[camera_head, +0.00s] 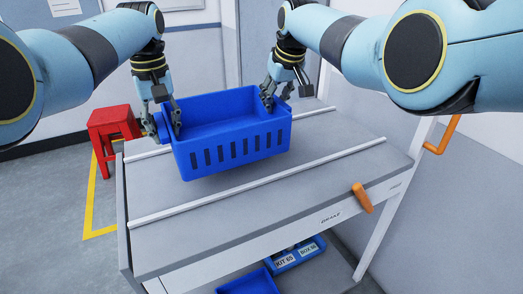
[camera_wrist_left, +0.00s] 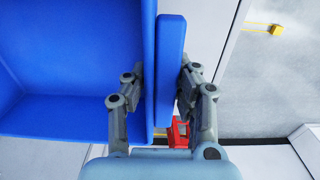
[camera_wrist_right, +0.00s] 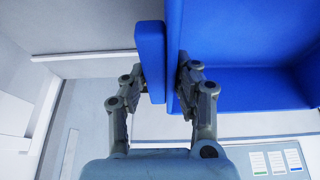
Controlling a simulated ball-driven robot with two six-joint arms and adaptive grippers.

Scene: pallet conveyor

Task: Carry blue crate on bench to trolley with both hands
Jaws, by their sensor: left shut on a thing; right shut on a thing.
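The blue crate (camera_head: 228,150) is an open, empty box with slots in its front wall. In the head view it is over the grey top of the trolley (camera_head: 290,195), between the two rails; a shadow shows below it, and I cannot tell whether it touches. My left gripper (camera_head: 170,125) is shut on the crate's left end; the left wrist view shows its fingers either side of the blue rim (camera_wrist_left: 168,75). My right gripper (camera_head: 272,98) is shut on the right end, with fingers either side of the rim (camera_wrist_right: 151,60) in the right wrist view.
A red stool (camera_head: 113,125) stands on the floor left of the trolley, by a yellow floor line (camera_head: 92,195). An orange brake lever (camera_head: 361,197) and an orange handle (camera_head: 442,135) stick out at the trolley's right. Blue bins (camera_head: 248,283) sit on the lower shelf.

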